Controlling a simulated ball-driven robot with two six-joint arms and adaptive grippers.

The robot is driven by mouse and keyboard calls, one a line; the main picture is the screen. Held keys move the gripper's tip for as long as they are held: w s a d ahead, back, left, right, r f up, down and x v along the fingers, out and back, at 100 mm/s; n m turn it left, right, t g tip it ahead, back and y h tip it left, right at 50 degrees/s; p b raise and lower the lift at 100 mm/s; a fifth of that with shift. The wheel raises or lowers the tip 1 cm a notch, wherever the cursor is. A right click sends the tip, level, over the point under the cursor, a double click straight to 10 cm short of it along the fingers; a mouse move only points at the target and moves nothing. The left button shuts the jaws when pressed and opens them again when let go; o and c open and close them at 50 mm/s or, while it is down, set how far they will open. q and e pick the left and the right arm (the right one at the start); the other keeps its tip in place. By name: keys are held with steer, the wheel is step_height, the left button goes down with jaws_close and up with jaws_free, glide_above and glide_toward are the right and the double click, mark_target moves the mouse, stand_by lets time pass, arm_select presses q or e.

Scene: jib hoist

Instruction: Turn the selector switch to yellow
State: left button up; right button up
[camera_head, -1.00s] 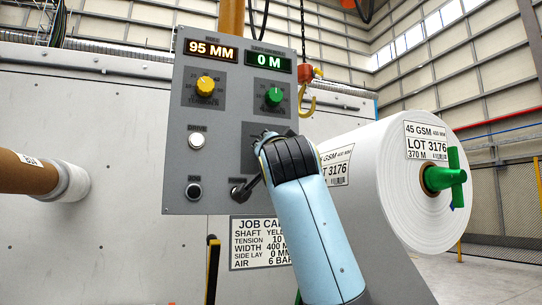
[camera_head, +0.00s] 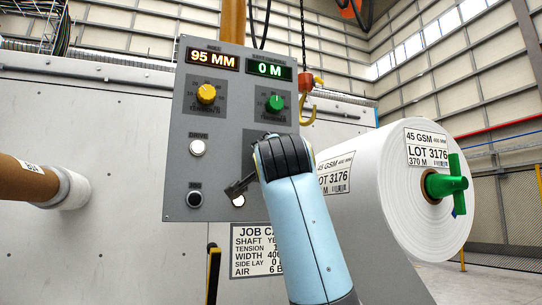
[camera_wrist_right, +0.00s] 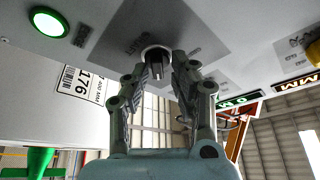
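In the right wrist view a dark knob with a bright collar (camera_wrist_right: 156,52), which looks like the selector switch, sticks out of a grey plate (camera_wrist_right: 195,30). My right gripper (camera_wrist_right: 158,74) is open, with its two fingers on either side of this knob and small gaps seeming to show. In the head view my right wrist (camera_head: 284,158) covers the middle of the control panel (camera_head: 220,150), so the switch and its position are hidden there. Contact and the colour the switch points to cannot be told. My left gripper is not in view.
The panel carries a yellow dial (camera_head: 206,93), a green dial (camera_head: 274,103), a white button (camera_head: 197,147) and a black button (camera_head: 194,199). A lit green button (camera_wrist_right: 48,22) is near the gripper. A white roll (camera_head: 385,190) stands right; a hook (camera_head: 308,110) hangs above.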

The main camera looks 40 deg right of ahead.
steer(key=shift+o, duration=0.5)
steer(key=shift+f, duration=0.15)
steer(key=v, duration=0.7)
steer(key=shift+s, duration=0.2)
steer(key=shift+a, duration=0.1)
